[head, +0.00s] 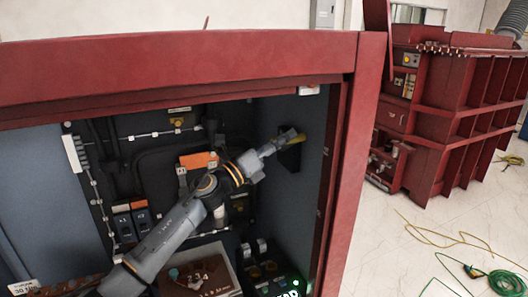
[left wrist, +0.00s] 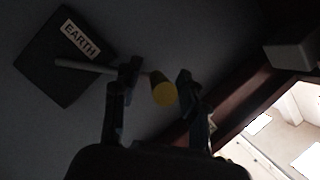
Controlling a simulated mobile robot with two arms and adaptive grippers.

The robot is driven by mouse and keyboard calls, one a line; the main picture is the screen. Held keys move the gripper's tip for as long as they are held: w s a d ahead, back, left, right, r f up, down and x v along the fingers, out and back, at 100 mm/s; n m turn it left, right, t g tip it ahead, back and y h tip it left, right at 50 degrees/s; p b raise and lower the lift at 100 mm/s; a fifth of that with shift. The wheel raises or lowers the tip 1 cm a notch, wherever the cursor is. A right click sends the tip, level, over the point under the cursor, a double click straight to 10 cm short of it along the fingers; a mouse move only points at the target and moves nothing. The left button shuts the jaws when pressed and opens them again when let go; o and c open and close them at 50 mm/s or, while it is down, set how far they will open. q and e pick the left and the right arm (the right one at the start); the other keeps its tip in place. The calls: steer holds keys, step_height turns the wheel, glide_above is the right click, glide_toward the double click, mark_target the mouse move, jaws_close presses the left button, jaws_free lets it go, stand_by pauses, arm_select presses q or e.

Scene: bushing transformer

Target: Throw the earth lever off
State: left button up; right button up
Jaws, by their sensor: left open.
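The earth lever has a pale rod and a yellow end (left wrist: 163,91). It comes out of a dark plate (left wrist: 62,62) with a white EARTH label (left wrist: 80,40), on the cabinet's inner side wall. In the head view the lever's yellow part (head: 289,136) shows at the right inner wall, in front of its dark plate (head: 290,155). My left gripper (left wrist: 158,82) is open, and the yellow end shows between its two fingertips in the left wrist view. I cannot tell whether a finger touches it. The left gripper also shows in the head view (head: 283,142). My right gripper is not in view.
The red cabinet frame (head: 180,72) surrounds the opening, with its right post (head: 352,150) close beside the lever. Panels and an orange-topped device (head: 198,160) fill the cabinet's back. A red ribbed tank (head: 450,110) and cables (head: 495,280) are outside on the right.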

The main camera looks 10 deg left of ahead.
arm_select(q)
steer(key=v, duration=1)
steer(key=shift+a, duration=0.2)
